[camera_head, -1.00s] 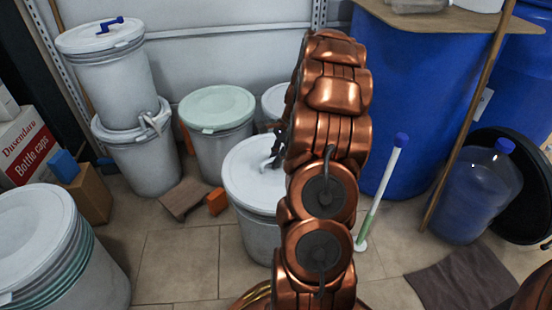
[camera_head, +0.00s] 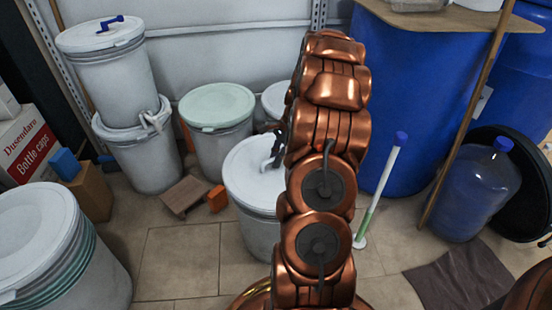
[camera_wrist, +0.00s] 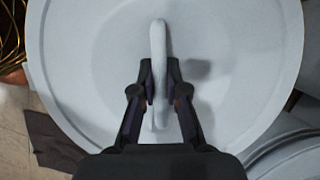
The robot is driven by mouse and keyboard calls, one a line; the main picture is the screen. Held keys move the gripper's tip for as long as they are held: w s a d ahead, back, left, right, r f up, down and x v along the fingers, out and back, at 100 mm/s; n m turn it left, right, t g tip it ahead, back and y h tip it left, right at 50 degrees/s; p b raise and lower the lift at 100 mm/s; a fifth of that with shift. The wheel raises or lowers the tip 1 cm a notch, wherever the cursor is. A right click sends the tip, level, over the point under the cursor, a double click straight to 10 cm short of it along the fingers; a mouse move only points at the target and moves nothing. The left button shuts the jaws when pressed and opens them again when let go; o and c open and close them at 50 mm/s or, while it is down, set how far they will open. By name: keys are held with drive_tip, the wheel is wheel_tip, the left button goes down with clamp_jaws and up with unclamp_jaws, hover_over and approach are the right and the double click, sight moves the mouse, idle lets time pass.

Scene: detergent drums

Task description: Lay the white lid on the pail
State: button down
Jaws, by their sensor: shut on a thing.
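The round white lid (camera_head: 248,172) is at the top of a light grey pail (camera_head: 260,238) in the middle of the head view. It looks level and over the pail's mouth. I cannot tell whether it rests on the rim or hangs just above it. My gripper (camera_wrist: 160,85) is shut on the lid's upright bar handle (camera_wrist: 159,45), one finger on each side. In the wrist view the lid (camera_wrist: 90,60) fills most of the picture and hides the pail below. In the head view, my arm covers the lid's right side.
A pail with a pale green lid (camera_head: 217,105) stands behind, left. Stacked pails (camera_head: 140,155) stand at the back left, and a pail with stacked lids (camera_head: 35,235) at front left. A blue-capped tube (camera_head: 381,190), blue drum (camera_head: 415,100) and water bottle (camera_head: 475,195) are right.

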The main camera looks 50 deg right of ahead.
drive_tip(key=shift+f+p, duration=0.45)
drive_tip(key=shift+p, duration=0.55)
idle(0.9)
drive_tip(key=c, duration=0.6)
unclamp_jaws()
drive_tip(key=shift+c, duration=0.2)
drive_tip(key=shift+r, duration=0.15)
drive_tip(key=shift+r+p, duration=2.65)
drive_tip(key=shift+r, duration=0.75)
drive_tip(key=s+a+r+n+g+h+p, duration=0.15)
drive_tip(key=a+r+n+p, duration=0.45)
drive_tip(key=a+r, duration=0.6)
drive_tip(key=s+a+r+n+g+p, duration=0.1)
drive_tip(key=s+a+r+n+p, duration=0.25)
drive_tip(key=a+r+p, duration=0.8)
drive_tip(key=s+a+r+n+h+p, duration=0.1)
drive_tip(key=s+a+r+n+p, duration=0.2)
drive_tip(key=s+r, duration=0.3)
drive_tip(key=s+a+r+n+p, duration=0.3)
drive_tip(key=s+r+n+p, duration=0.2)
drive_tip(key=r, duration=0.4)
drive_tip(key=s+a+r+n+h+p, duration=0.1)
drive_tip(key=s+a+r+n+p, duration=0.2)
drive_tip(key=s+r+p, duration=0.3)
drive_tip(key=shift+s+r+n+h, duration=0.35)
drive_tip(key=shift+s+r+n, duration=0.1)
drive_tip(key=shift+s+r, duration=0.45)
